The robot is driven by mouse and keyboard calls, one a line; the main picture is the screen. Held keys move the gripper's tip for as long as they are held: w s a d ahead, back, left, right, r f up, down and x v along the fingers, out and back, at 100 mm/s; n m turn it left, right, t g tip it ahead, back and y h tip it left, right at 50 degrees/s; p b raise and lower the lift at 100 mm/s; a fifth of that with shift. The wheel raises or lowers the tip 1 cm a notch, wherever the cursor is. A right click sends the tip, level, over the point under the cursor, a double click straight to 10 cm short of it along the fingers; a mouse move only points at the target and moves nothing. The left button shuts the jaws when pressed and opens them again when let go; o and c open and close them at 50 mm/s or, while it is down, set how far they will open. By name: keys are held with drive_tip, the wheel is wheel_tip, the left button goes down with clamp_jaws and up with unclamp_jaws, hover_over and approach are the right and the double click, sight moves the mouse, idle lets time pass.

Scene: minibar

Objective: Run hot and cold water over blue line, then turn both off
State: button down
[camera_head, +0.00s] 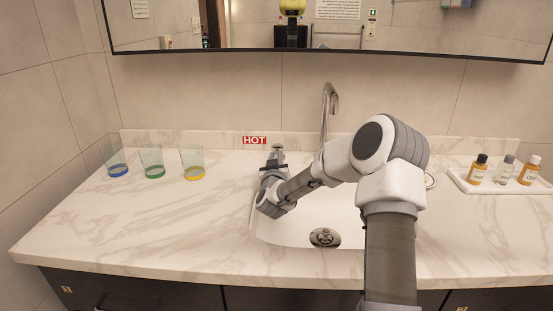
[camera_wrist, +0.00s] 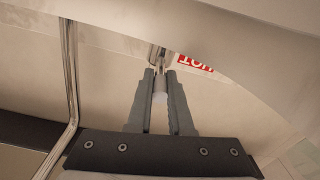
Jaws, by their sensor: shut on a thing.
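My gripper (camera_head: 273,163) is at the hot tap handle (camera_head: 277,148), just right of the red HOT label (camera_head: 254,140). In the wrist view the fingers (camera_wrist: 160,76) are shut on this pale, narrow handle (camera_wrist: 159,93), one finger on each side. The tall metal faucet (camera_head: 328,100) stands behind the white sink (camera_head: 355,233), right of the gripper. No water shows at its spout. The cold tap is hidden behind my arm. No blue line shows in the visible part of the basin.
Glasses with blue (camera_head: 118,170), green (camera_head: 154,172) and yellow (camera_head: 192,173) bottoms stand on the left of the marble counter (camera_head: 150,230). A white tray (camera_head: 500,188) with 3 small bottles is at the right. A mirror (camera_head: 240,30) hangs above. The front left counter is clear.

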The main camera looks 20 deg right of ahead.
drive_tip(key=shift+a+f+h, duration=0.25)
drive_tip(key=shift+a+h, duration=0.1)
drive_tip(key=shift+h, duration=0.05)
drive_tip(key=shift+w+a+r+m+g+h, duration=0.1)
drive_tip(key=shift+w+a+m+g+h, duration=0.1)
drive_tip(key=shift+m+g+h, duration=0.3)
drive_tip(key=shift+w+a+r+m+g+h, duration=0.15)
drive_tip(key=shift+m+g+h, duration=0.15)
drive_tip(key=shift+m+h, duration=0.35)
drive_tip(key=shift+f, duration=0.1)
drive_tip(key=c, duration=0.8)
unclamp_jaws()
drive_tip(key=shift+c, duration=0.2)
drive_tip(key=v, duration=0.7)
drive_tip(key=shift+s+a+p, duration=0.15)
drive_tip(key=shift+s+p, duration=0.1)
drive_tip(key=shift+p, duration=0.15)
